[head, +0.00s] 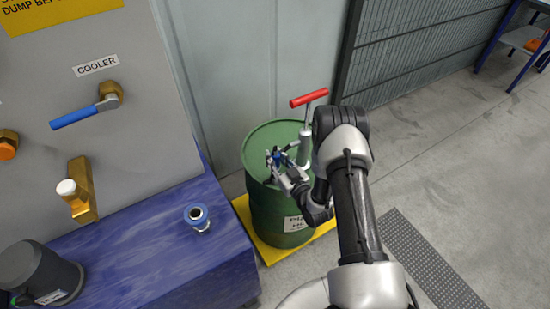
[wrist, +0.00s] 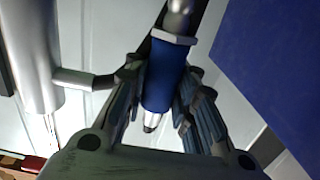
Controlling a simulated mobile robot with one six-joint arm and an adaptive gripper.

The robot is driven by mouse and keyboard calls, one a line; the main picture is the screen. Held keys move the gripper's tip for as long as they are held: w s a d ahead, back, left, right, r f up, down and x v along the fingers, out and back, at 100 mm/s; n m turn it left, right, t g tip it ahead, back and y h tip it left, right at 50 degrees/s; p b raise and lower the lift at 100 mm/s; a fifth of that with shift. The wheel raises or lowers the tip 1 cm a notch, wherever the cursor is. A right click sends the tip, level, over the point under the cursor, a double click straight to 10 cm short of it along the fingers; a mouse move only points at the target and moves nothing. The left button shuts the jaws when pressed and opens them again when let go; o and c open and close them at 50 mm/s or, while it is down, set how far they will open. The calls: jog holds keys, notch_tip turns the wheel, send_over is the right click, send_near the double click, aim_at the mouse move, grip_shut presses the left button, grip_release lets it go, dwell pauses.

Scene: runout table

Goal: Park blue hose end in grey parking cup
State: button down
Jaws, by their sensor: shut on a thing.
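My gripper (head: 277,160) is above the green drum's top, shut on a blue sleeve with grey metal ends, which I take as the blue hose end (head: 277,157). In the wrist view the blue hose end (wrist: 163,78) lies between both fingers (wrist: 155,105). Its narrow metal tip points toward the palm and a wider grey collar is at the far end. I see no hose run clearly. No grey cup is plain to see. A dark grey cylinder (head: 38,272) with a pale label is at the lower left; I cannot tell whether it is the parking cup.
The green drum (head: 262,210) stands on a yellow base (head: 268,250). Its pump with a red handle (head: 309,97) rises beside my gripper; its spout (wrist: 80,78) is close to the left finger. A blue-ringed fitting (head: 197,214) stands on the blue bench (head: 140,250), beside clear surface.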

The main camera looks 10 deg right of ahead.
jog(key=shift+f, duration=2.4)
jog(key=c, duration=1.2)
grip_release()
jog(key=v, duration=1.2)
